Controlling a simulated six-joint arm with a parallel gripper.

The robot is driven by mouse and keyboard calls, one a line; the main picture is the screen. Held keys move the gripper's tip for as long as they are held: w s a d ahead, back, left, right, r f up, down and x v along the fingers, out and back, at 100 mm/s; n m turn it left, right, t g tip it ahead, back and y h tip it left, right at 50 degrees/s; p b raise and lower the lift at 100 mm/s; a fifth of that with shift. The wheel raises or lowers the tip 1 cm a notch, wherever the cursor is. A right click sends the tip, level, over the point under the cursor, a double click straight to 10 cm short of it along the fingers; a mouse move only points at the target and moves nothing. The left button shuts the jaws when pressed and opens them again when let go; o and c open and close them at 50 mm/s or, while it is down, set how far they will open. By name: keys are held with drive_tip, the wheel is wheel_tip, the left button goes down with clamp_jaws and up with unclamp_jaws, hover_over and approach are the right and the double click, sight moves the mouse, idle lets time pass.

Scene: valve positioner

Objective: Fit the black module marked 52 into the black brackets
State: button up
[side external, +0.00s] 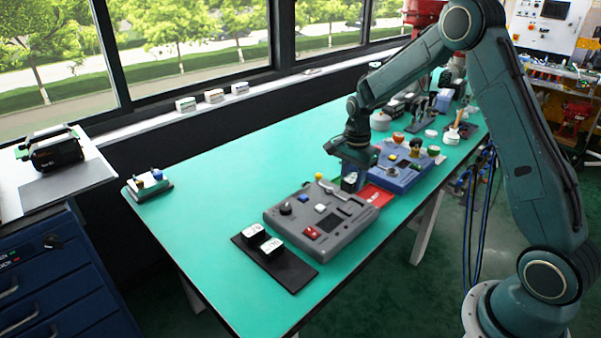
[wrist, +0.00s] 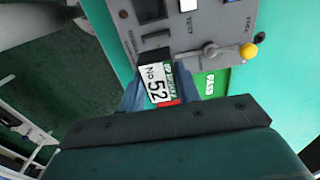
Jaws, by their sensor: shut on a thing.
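The black module (wrist: 157,84) has a white face marked "No 52" and a green strip at one end. In the wrist view it sits between the two fingers of my gripper (wrist: 159,95), which is shut on it. In the side view my gripper (side external: 351,172) is low at the far right corner of the grey control panel (side external: 319,241), with the held module (side external: 349,183) partly hidden under it. The panel (wrist: 215,25) also shows at the top of the wrist view. I cannot tell the black brackets apart with certainty from other dark parts.
A lever with a yellow knob (wrist: 248,51) stands on the panel near my gripper. A red sheet (side external: 378,195) lies between the panel and a blue unit (side external: 400,176). A black mat (side external: 287,270) with two white-topped modules lies left of the panel. The table's left part is mostly clear.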

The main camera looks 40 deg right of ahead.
sight(354, 177)
drive_tip(key=shift+d+f, duration=0.1)
drive_tip(key=shift+d, duration=0.2)
drive_tip(key=shift+f, duration=0.15)
drive_tip(key=shift+f, duration=2.75)
drive_tip(key=shift+f, duration=0.6)
drive_tip(key=o, duration=0.7)
drive_tip(key=shift+o, duration=0.2)
drive_tip(key=shift+r, duration=0.1)
drive_tip(key=shift+r, duration=5.4)
